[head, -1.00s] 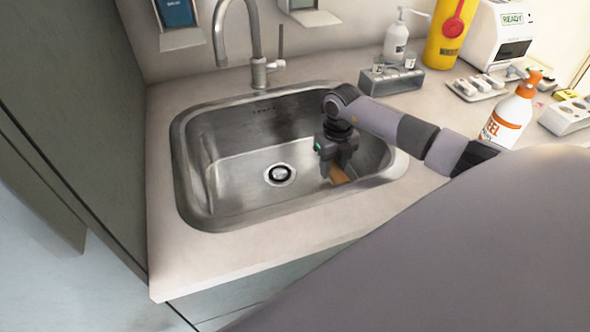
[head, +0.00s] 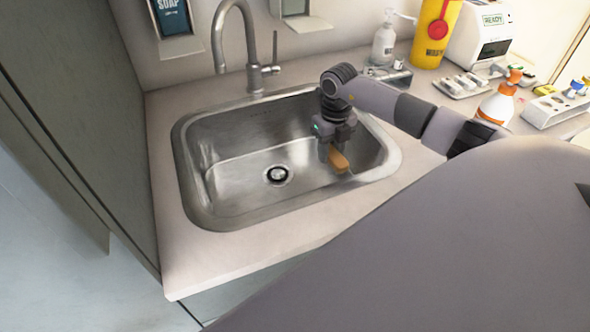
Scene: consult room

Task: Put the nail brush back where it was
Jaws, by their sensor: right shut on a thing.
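The nail brush (head: 339,161) shows as a small tan-brown piece at the fingertips of my right gripper (head: 337,153). My right gripper is shut on it and points down, over the right part of the steel sink (head: 225,172). The fingers partly hide the brush. I cannot tell how far it is above the basin floor. My left gripper is not in view.
The tap (head: 252,77) stands behind the sink, with a soap dispenser (head: 172,17) on the wall. A pump bottle (head: 384,42), a yellow waste container (head: 436,35), an orange-topped bottle (head: 498,103) and racks stand to the right. The front-left counter (head: 180,262) is clear.

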